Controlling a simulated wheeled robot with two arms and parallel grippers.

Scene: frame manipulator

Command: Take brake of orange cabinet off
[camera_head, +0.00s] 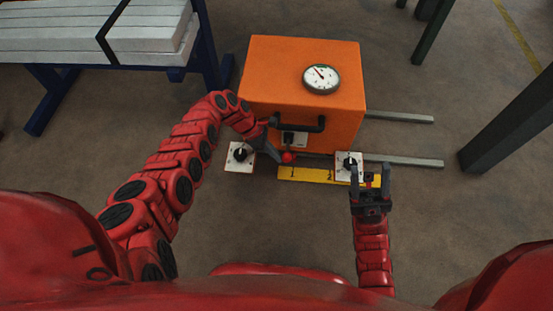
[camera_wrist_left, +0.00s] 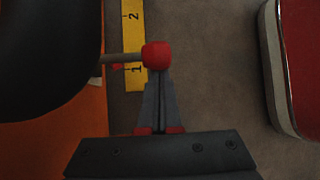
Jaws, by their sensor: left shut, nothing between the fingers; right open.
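The orange cabinet (camera_head: 278,72) stands on the floor ahead, with a black bar handle (camera_head: 322,124) on its front. A grey lever with a red ball knob (camera_head: 288,157) sticks out low at its front; the knob also shows in the left wrist view (camera_wrist_left: 157,55). My left gripper (camera_head: 277,156) is shut and empty, its fingertips right at the knob. In the left wrist view its fingers (camera_wrist_left: 158,78) point at the knob; I cannot tell whether they touch it. My right gripper (camera_head: 371,176) is open and empty, in front of the right white plate.
White plates with black knobs lie left (camera_head: 240,157) and right (camera_head: 348,166) of a yellow strip (camera_head: 306,174) marked 1 and 2. A round gauge (camera_head: 321,79) sits on the cabinet. Grey rails (camera_head: 400,117) extend right. A blue-legged bench (camera_head: 50,100) stands upper left.

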